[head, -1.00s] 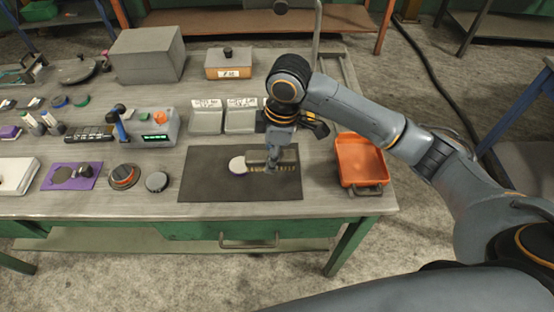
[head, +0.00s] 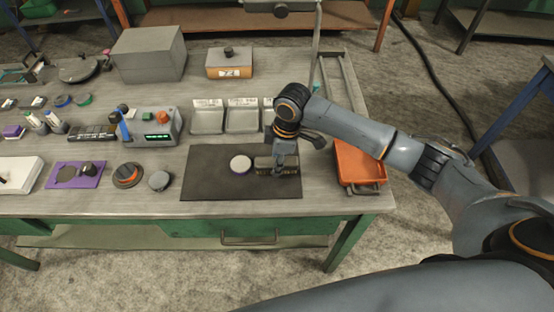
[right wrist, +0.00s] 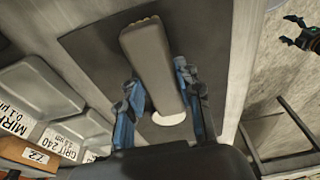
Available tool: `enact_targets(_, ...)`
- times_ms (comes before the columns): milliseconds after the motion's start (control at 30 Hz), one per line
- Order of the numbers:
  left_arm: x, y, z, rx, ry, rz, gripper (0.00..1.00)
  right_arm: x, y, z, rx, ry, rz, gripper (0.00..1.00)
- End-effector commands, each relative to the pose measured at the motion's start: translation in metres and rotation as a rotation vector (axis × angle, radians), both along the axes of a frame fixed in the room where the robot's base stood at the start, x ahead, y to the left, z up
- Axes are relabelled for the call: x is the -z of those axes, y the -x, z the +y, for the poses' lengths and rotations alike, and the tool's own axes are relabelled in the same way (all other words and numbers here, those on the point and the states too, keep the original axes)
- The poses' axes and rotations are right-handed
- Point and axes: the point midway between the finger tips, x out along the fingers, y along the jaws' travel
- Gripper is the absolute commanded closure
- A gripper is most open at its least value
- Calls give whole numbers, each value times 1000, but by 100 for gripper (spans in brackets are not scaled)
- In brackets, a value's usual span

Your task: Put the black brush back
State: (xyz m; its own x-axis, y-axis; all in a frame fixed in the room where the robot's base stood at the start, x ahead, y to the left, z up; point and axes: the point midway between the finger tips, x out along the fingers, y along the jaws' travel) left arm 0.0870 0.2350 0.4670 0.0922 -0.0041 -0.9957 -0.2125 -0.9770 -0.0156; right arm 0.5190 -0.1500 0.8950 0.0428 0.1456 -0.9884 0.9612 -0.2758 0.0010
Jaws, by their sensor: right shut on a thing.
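The black brush (head: 263,162) lies on the dark mat (head: 215,180), just right of a white disc (head: 240,164). In the head view it is partly hidden by my right gripper (head: 284,170), which reaches down from above. In the right wrist view the brush (right wrist: 150,65) is a long dark grey-brown block between the blue-padded fingers of my right gripper (right wrist: 158,108), which is shut on it. The white disc (right wrist: 170,118) shows beyond it. My left gripper (right wrist: 287,29) shows small at the upper right of the right wrist view, open and empty. It is outside the head view.
An orange tray (head: 352,178) stands right of the mat. Labelled grey trays (head: 207,121) lie behind it. A grey knob (head: 159,181), a device with a lit display (head: 155,130) and a purple mat (head: 60,183) are to the left. Bare table lies along the front edge.

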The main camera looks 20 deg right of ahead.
Motion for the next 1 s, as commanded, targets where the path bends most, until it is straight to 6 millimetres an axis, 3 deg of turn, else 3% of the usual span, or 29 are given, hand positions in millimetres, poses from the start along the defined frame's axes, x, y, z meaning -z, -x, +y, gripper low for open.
enact_targets(67,0,0,0,0,0,0,22,2,0,0,0,-1,0,95)
enact_targets(100,0,0,0,0,0,0,22,3,0,0,0,-1,0,61)
enact_targets(200,0,0,0,0,0,0,22,2,0,0,0,-1,0,43)
enact_targets(500,0,0,0,0,0,0,22,1,0,0,0,0,0,43)
enact_targets(633,1,0,0,0,0,0,22,-8,-1,-1,0,-1,-3,43)
enact_targets(1000,10,0,0,0,0,1,22,-82,2,-12,1,-2,-5,43)
